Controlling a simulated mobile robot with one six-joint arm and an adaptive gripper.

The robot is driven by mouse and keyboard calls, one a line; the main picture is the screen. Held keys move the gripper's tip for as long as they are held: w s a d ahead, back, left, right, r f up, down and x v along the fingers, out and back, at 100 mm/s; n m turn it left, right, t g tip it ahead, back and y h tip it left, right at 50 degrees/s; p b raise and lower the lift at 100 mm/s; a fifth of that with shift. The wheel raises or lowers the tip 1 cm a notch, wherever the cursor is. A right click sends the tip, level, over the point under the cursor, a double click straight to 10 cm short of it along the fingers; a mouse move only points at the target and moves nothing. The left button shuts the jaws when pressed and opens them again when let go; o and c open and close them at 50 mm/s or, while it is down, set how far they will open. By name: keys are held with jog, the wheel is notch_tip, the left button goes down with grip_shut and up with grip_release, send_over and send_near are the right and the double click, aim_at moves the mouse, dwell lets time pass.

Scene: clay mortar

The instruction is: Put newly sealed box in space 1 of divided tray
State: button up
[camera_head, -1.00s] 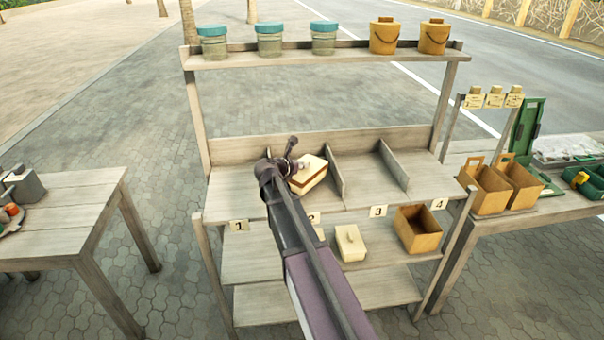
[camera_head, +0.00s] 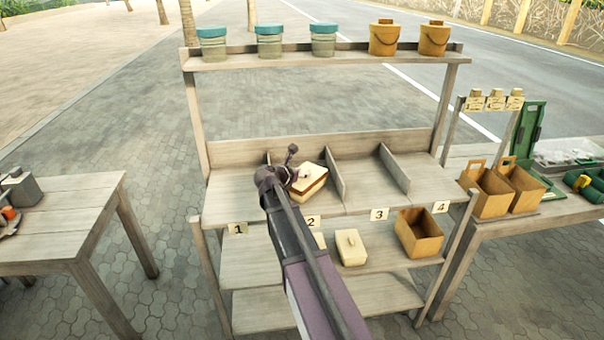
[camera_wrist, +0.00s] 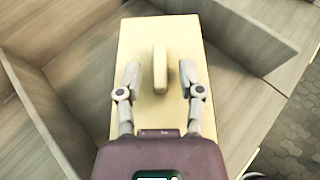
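The box (camera_head: 309,184), with a cream lid and brown sides, is in the labelled divided tray (camera_head: 360,203) of the rack. It appears to lie behind label 2, left of a divider; the arm hides part of it. In the wrist view its cream lid (camera_wrist: 160,110) has a raised handle. My gripper (camera_head: 291,165) is over the box. In the wrist view my gripper (camera_wrist: 161,80) is open, one finger on each side of the handle, with gaps between. Space 1 (camera_head: 232,200), behind label 1, looks empty where visible.
Dividers (camera_head: 394,167) separate the spaces; those behind labels 3 and 4 look empty. A cream lid (camera_head: 350,247) and an open brown box (camera_head: 419,232) are on the shelf below. Buckets (camera_head: 382,37) stand on the top shelf. Tables flank the rack.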

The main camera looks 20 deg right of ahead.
jog(key=shift+r, duration=0.15)
jog(key=shift+s+a+r+p, duration=0.1)
jog(key=shift+p, duration=0.2)
jog(key=p+v, duration=0.4)
jog(key=v, duration=0.7)
jog(key=shift+s+a, duration=0.2)
jog(key=shift+a, duration=0.1)
dwell(0.3)
jog(key=s+a+f+m+g+y, duration=0.2)
jog(key=s+a+f+m+y, duration=0.1)
jog(key=s+m, duration=0.4)
jog(key=s+a+f+m+g+y, duration=0.2)
jog(key=s+a+f+m+y, duration=0.2)
jog(key=s+m, duration=0.3)
jog(key=s+a+f+m+g+y, duration=0.2)
jog(key=s+a+f+m+y, duration=0.2)
jog(key=s+m, duration=0.3)
jog(key=shift+s+a+f+m+y, duration=0.2)
jog(key=shift+s+a+m+y, duration=0.15)
jog(key=shift+m, duration=1.05)
